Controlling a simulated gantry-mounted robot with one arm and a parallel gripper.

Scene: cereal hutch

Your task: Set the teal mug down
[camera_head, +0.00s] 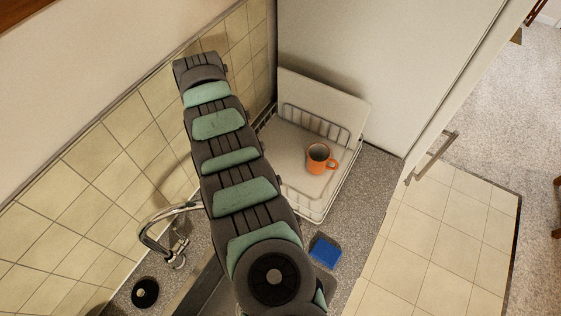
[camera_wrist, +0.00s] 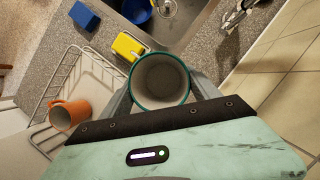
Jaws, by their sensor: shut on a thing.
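The teal mug (camera_wrist: 160,102) shows in the wrist view with its open top facing the camera; its rim is teal and its inside is pale grey and looks empty. My gripper (camera_wrist: 162,88) is shut on it, with one finger on each side. What lies directly under the mug is hidden, so I cannot tell its height above the counter. In the head view my own arm hides both the gripper and the teal mug.
An orange mug (camera_head: 318,160) stands in the white dish rack (camera_head: 312,206), also at left in the wrist view (camera_wrist: 68,115). A blue sponge (camera_head: 325,251) lies on the counter (camera_head: 372,183). A yellow item (camera_wrist: 127,46) sits by the sink, which holds a blue bowl (camera_wrist: 136,10). The faucet (camera_head: 160,222) stands by the tiled wall.

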